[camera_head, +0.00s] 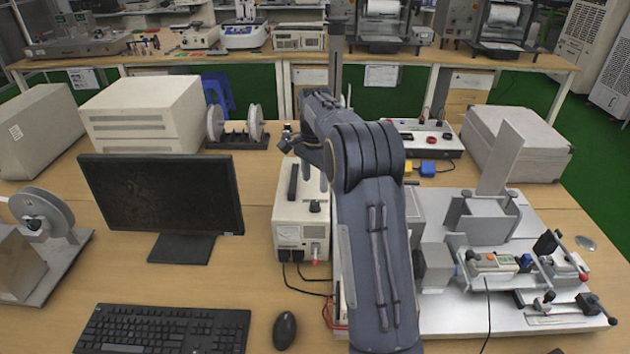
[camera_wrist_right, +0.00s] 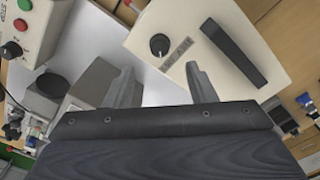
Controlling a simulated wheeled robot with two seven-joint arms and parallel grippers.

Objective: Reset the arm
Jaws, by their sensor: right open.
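My right arm rises from the bottom centre of the head view and bends over to the left at its top. My right gripper (camera_head: 316,172) hangs above the back of a cream power box with a black handle (camera_head: 290,225), partly hidden by its own wrist. In the right wrist view the two fingers of my right gripper (camera_wrist_right: 162,86) stand apart with nothing between them. The cream box's top (camera_wrist_right: 185,30), with its knob and black handle, lies beyond them. My left gripper is not in view.
A monitor (camera_head: 160,200), keyboard (camera_head: 160,330) and mouse (camera_head: 285,330) are left of my arm. A silver test fixture (camera_head: 490,225) stands to the right, partly hidden by my arm. A switch box (camera_head: 425,137) and a large cream case (camera_head: 515,145) are behind it.

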